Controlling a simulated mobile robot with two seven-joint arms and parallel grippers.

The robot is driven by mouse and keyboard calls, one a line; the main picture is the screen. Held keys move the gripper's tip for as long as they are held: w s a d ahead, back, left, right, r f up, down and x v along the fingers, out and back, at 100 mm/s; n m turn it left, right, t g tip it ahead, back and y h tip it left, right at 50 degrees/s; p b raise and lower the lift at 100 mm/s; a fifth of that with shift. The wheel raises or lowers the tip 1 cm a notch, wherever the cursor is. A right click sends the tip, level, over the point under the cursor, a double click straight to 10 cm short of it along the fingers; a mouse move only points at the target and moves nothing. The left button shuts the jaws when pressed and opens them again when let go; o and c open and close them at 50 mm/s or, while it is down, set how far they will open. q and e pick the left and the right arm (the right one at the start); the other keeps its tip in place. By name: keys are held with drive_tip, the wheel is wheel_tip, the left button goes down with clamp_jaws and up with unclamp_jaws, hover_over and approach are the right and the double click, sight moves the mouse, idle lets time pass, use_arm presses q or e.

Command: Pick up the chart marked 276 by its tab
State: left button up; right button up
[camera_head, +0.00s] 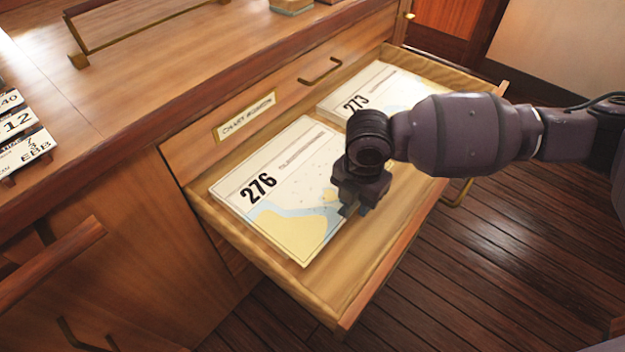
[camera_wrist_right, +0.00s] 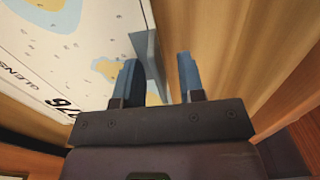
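The chart marked 276 (camera_head: 285,178) lies flat on the left side of the open drawer (camera_head: 335,300). It also shows at upper left in the right wrist view (camera_wrist_right: 85,50). A grey-blue tab (camera_wrist_right: 148,52) stands up at its edge. My right gripper (camera_head: 352,208) is over the chart's right edge, pointing down. In the right wrist view my right gripper (camera_wrist_right: 158,62) is open, with the tab between its two blue fingers and nearer the left finger. I cannot tell whether that finger touches it. My left gripper is not in view.
A second chart marked 273 (camera_head: 372,92) lies farther back in the same drawer, partly behind my right arm. A labelled plate (camera_head: 245,116) is on the cabinet above the drawer. The wooden counter (camera_head: 150,85) rises at left. Bare drawer floor lies right of chart 276.

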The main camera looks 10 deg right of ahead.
drive_tip(key=shift+r, duration=0.2)
clamp_jaws()
